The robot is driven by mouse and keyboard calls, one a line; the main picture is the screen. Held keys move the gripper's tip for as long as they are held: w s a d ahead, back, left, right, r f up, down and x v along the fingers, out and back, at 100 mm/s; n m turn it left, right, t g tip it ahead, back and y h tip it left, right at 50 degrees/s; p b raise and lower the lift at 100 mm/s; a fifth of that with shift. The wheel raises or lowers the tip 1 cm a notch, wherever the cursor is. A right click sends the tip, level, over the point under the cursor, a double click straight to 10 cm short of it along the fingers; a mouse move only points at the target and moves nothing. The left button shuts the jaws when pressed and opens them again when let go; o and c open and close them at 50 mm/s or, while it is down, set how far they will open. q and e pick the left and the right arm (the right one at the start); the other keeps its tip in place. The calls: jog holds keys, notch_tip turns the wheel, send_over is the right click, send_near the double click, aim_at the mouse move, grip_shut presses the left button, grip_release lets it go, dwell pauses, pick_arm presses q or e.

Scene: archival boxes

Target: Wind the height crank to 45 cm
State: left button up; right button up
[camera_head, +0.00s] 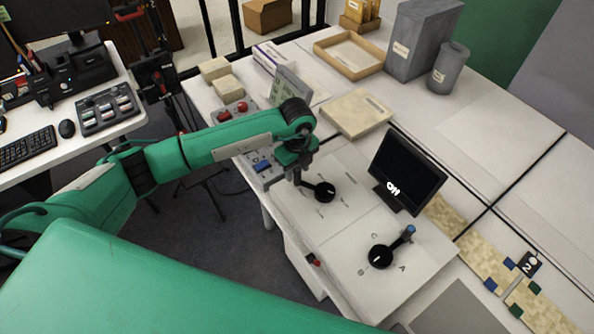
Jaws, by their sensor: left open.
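My left gripper (297,177) points down over the white panel, its fingertips at the outer end of a black rotary handle (325,192). It is open; whether the fingers straddle or touch that handle I cannot tell. Small marks around this handle are too small to read. A second black rotary handle (380,257) has an arm with a blue-tipped knob (409,231) and letters A, B and C around it. A black display (407,171) stands behind them with a small white reading I cannot make out. Which handle is the height crank is not clear. My right gripper is out of view.
A grey control box (258,168) with a blue part and a red button (242,107) sit left of the panel. Beige blocks (228,89), a flat box (357,113), a tray (349,54) and grey boxes (423,39) stand behind.

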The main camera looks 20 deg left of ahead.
pick_arm(q)
jog(key=shift+f, duration=1.35)
grip_shut()
